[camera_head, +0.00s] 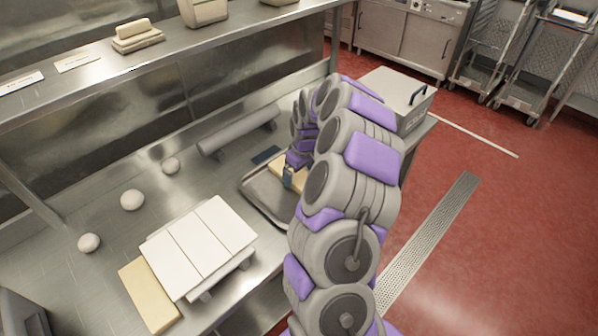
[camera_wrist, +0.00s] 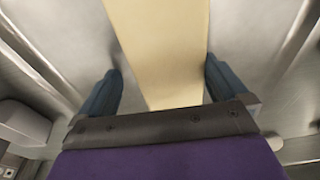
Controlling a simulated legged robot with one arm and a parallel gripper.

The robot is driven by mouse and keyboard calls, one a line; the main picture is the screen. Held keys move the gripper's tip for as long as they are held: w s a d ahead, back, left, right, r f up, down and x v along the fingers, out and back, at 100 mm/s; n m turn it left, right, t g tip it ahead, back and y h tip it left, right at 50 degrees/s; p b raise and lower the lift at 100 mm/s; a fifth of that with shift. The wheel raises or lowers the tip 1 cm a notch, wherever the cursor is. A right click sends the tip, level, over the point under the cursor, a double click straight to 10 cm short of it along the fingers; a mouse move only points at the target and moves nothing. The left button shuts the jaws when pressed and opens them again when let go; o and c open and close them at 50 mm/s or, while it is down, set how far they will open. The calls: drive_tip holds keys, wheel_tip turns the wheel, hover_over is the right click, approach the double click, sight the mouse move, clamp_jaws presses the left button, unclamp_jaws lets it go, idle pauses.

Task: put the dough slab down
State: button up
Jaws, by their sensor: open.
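The dough slab (camera_wrist: 158,35) is a flat, pale yellow piece. In the wrist view it runs up between the two blue fingers of my gripper (camera_wrist: 163,78), with a gap on each side. The fingers are open. In the head view my gripper (camera_head: 288,178) is low over a shallow metal tray (camera_head: 252,203), and a pale part of the slab (camera_head: 300,182) shows beside it. The slab appears to lie on the tray. My arm hides its right part and the tray's right side.
On the steel counter, white boards (camera_head: 199,247) sit beside another pale slab (camera_head: 148,297). Several dough balls (camera_head: 132,200) lie further left. A grey roller (camera_head: 238,131) lies behind the tray. A grey box (camera_head: 392,92) with a black handle stands beyond my arm. A shelf (camera_head: 90,85) runs overhead.

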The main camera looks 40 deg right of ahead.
sight(301, 178)
drive_tip(key=shift+a+r, duration=0.25)
drive_tip(key=shift+a, duration=0.35)
drive_tip(key=shift+r, duration=0.3)
wheel_tip(301, 178, up, 11)
drive_tip(key=s+p, duration=0.2)
drive_tip(key=s+a+r+n, duration=0.1)
drive_tip(key=s+a+r, duration=0.2)
drive_tip(key=a, duration=0.4)
drive_tip(key=s+a+r+g, duration=0.1)
drive_tip(key=s+a+r, duration=0.2)
drive_tip(key=a, duration=0.5)
drive_tip(key=s+a+r+n, duration=0.1)
drive_tip(key=s+a+r, duration=0.2)
drive_tip(key=a, duration=0.4)
drive_tip(key=s+a+m+g, duration=0.1)
drive_tip(key=s+a, duration=0.2)
drive_tip(key=s, duration=0.4)
drive_tip(key=s+a+f+m, duration=0.1)
drive_tip(key=s+a, duration=0.1)
drive_tip(key=s, duration=0.6)
drive_tip(key=s+a+g, duration=0.1)
drive_tip(key=s+a, duration=0.2)
drive_tip(key=s, duration=0.4)
drive_tip(key=shift+s+a+f+m+g, duration=0.2)
drive_tip(key=shift+s+a+m+g, duration=0.1)
drive_tip(key=shift+a+m, duration=0.1)
drive_tip(key=shift+w, duration=0.1)
